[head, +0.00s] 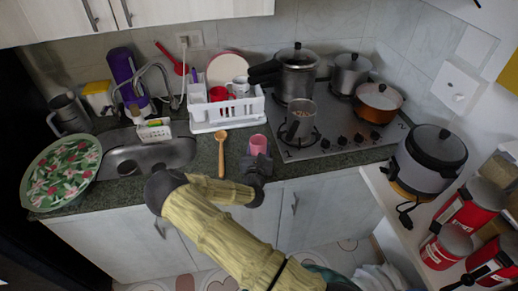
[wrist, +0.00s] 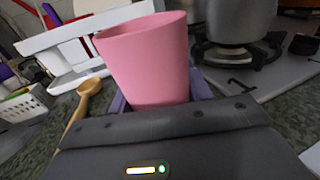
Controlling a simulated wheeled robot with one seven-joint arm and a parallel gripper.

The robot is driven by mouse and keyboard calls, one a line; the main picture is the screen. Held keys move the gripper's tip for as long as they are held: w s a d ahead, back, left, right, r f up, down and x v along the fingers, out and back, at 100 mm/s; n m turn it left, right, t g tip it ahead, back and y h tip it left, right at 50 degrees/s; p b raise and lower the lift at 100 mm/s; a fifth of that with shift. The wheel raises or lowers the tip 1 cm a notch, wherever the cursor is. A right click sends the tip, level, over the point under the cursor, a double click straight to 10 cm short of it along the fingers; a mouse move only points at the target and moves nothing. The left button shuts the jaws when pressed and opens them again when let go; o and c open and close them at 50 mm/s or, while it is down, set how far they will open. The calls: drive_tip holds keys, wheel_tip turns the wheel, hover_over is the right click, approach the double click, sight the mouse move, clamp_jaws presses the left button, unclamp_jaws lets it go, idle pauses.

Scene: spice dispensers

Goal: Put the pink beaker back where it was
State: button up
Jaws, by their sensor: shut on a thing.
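The pink beaker (head: 258,144) is at the front of the counter, right of the wooden spoon and left of the stove. My gripper (head: 260,160) is shut on it, low on its side. In the wrist view the pink beaker (wrist: 147,60) stands nearly upright, slightly tilted in the picture, with purple finger pads (wrist: 120,104) at its sides. Its base is hidden behind my gripper, so I cannot tell whether it touches the counter.
A wooden spoon (head: 221,158) lies just left. The white dish rack (head: 226,113) with a red mug (head: 218,94) stands behind. The stove (head: 335,130) with several pots is on the right. The sink (head: 146,154) is on the left. Bare counter (head: 204,150) lies around the spoon.

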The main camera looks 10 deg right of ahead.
drive_tip(key=shift+f, duration=0.1)
drive_tip(key=o, duration=1)
drive_tip(key=b+v, duration=0.2)
drive_tip(key=v, duration=1)
drive_tip(key=shift+r, duration=0.25)
